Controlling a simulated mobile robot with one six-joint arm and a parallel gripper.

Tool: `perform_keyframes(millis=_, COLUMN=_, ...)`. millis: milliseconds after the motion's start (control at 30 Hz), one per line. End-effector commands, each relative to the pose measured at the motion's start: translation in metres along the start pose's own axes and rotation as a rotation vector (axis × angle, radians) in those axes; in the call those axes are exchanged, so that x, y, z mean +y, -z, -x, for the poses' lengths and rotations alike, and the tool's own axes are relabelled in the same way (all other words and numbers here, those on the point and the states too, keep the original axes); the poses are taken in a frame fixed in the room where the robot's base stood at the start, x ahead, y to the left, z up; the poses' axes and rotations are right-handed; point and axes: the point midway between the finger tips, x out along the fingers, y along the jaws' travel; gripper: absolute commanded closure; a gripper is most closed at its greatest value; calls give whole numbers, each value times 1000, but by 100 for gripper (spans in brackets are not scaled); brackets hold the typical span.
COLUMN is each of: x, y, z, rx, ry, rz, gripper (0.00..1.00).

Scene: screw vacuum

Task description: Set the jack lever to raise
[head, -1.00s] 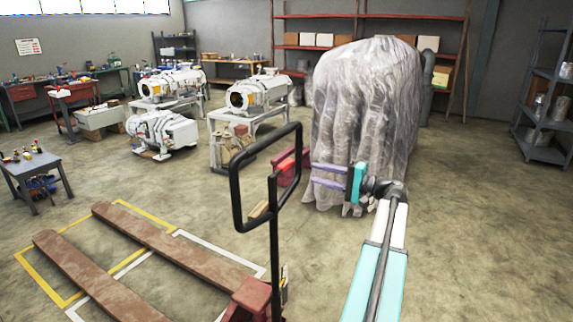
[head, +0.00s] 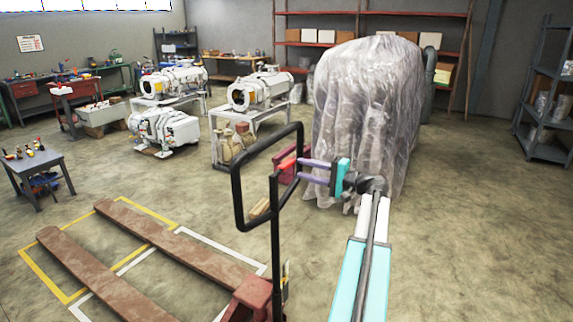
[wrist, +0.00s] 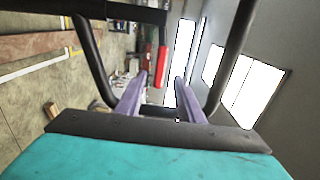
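The pallet jack has a black loop handle (head: 235,190) on an upright black shaft (head: 275,250). It rises from the jack's red body (head: 250,296), with its brown forks (head: 160,235) lying to the left. My gripper (head: 300,169) is at the right side of the loop, fingers pointing left, apart and empty. In the wrist view black handle bars (wrist: 95,65) pass around my two purple fingers. A small red bar (wrist: 162,65) shows ahead between the fingertips; it may be the jack lever, but I cannot be sure.
A plastic-covered machine (head: 367,110) stands behind my arm. White vacuum pumps (head: 258,92) stand further back, and a small table with tools (head: 38,160) is at left. The floor at right is clear.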

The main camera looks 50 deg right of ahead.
Motion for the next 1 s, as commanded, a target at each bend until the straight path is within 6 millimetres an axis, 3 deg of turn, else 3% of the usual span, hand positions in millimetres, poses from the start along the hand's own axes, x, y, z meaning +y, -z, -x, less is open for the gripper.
perform_keyframes(millis=300, x=-2, y=0, z=-47, rx=-2, ry=0, rz=0, gripper=66)
perform_keyframes(millis=500, x=-1, y=1, z=-68, rx=0, ry=0, rz=0, gripper=66)
perform_keyframes(millis=967, x=0, y=1, z=-75, rx=1, ry=0, rz=1, gripper=66)
perform_keyframes(millis=1000, x=0, y=1, z=-75, rx=2, ry=0, rz=1, gripper=71)
